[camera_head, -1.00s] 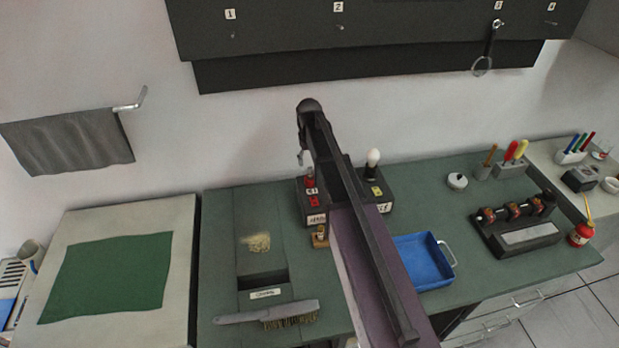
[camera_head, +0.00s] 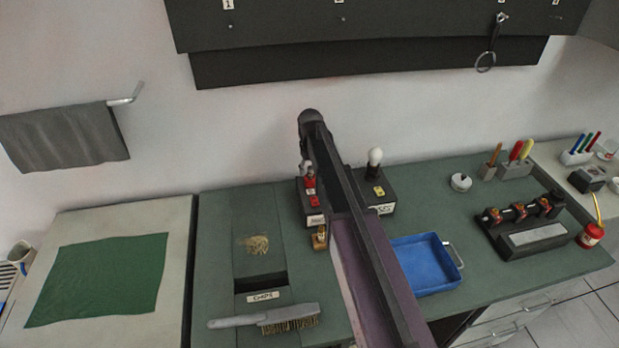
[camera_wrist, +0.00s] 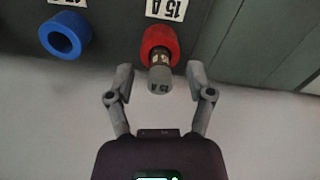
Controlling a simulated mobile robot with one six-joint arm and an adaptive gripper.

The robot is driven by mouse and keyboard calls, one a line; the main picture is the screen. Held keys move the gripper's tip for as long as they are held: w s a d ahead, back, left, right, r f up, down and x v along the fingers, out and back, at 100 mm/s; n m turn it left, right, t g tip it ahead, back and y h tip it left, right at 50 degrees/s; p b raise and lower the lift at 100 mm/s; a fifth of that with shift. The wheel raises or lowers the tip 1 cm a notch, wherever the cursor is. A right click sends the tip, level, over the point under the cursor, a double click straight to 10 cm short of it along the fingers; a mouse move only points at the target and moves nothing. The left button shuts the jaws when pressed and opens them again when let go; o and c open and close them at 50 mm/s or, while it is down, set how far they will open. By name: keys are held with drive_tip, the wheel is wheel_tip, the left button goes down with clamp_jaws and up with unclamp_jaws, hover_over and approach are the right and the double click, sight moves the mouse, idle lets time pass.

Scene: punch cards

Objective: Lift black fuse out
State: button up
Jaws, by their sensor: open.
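My gripper (camera_wrist: 160,75) is open, with one finger on each side of the fuse end and a visible gap on both sides. In the head view my gripper (camera_head: 307,168) hangs over the left part of a dark fuse box (camera_head: 306,204), above red parts (camera_head: 310,183). My arm hides the middle of the box. The fuse itself is too small to make out there.
A blue ring socket (camera_wrist: 66,34), its centre dark, is left of the red one. In the head view a white bulb (camera_head: 375,157) stands on the box's right part. A blue tray (camera_head: 421,267) and a brush (camera_head: 264,318) lie on the green bench. A brass piece (camera_head: 320,238) stands before the box.

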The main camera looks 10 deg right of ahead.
sight(310, 168)
idle(0.3)
clamp_jaws()
drive_tip(key=shift+r, duration=0.2)
wheel_tip(310, 168, up, 4)
drive_tip(key=p, duration=0.4)
drive_tip(key=shift+f, duration=0.2)
drive_tip(key=s+r+p, duration=0.1)
drive_tip(key=s, duration=1.5)
